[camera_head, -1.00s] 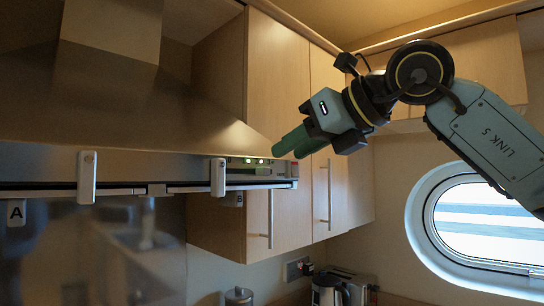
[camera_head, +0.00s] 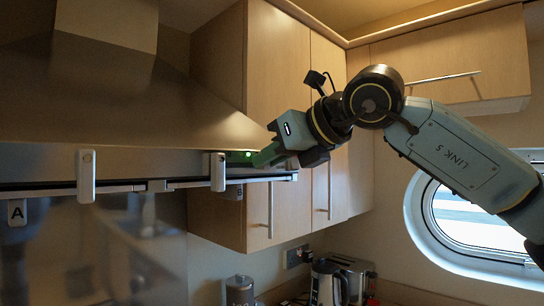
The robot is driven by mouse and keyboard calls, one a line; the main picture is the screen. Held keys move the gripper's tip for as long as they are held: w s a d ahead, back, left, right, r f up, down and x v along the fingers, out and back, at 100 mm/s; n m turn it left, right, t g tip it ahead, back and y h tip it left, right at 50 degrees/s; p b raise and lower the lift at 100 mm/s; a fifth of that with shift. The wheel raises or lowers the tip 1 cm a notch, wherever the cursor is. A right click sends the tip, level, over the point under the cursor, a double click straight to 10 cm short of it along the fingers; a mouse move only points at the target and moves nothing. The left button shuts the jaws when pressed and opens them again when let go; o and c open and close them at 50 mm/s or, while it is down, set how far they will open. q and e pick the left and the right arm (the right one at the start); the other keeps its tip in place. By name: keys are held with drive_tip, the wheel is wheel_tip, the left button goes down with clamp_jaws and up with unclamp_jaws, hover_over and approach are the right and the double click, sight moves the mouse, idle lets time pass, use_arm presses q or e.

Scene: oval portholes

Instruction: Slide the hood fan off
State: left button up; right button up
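The steel range hood (camera_head: 150,105) fills the left of the head view. Its control panel (camera_head: 240,157) is at the right end of the front edge, with one green light showing. My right gripper (camera_head: 258,160) is at this panel, its green fingers pointing left along the hood front. The fingers cover the right part of the panel, including any slider there. Whether the fingertips touch the panel, and whether they are apart, I cannot tell. My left gripper is not in view.
White clips (camera_head: 86,176) hang on the hood's front edge. Wooden cabinets (camera_head: 280,80) with bar handles stand behind my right gripper. A kettle (camera_head: 328,284) and a toaster (camera_head: 352,270) stand on the counter below. An oval porthole (camera_head: 470,225) is at the right.

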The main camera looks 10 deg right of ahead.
sight(242, 165)
clamp_jaws()
drive_tip(key=shift+s+a+f+b, duration=0.1)
drive_tip(key=shift+s+a+b, duration=0.25)
drive_tip(key=shift+a+b, duration=0.2)
drive_tip(key=shift+s+a+b, duration=0.35)
drive_tip(key=shift+a+b, duration=0.2)
drive_tip(key=shift+s+a, duration=0.2)
drive_tip(key=shift+a, duration=0.15)
drive_tip(key=o, duration=0.8)
unclamp_jaws()
drive_tip(key=shift+d+r, duration=0.2)
drive_tip(key=shift+s+d+r, duration=0.15)
drive_tip(key=shift+s+d, duration=0.05)
drive_tip(key=shift+s, duration=0.15)
drive_tip(key=b+v, duration=0.3)
drive_tip(key=v, duration=0.9)
drive_tip(key=shift+s+d, duration=0.1)
drive_tip(key=shift+s, duration=0.15)
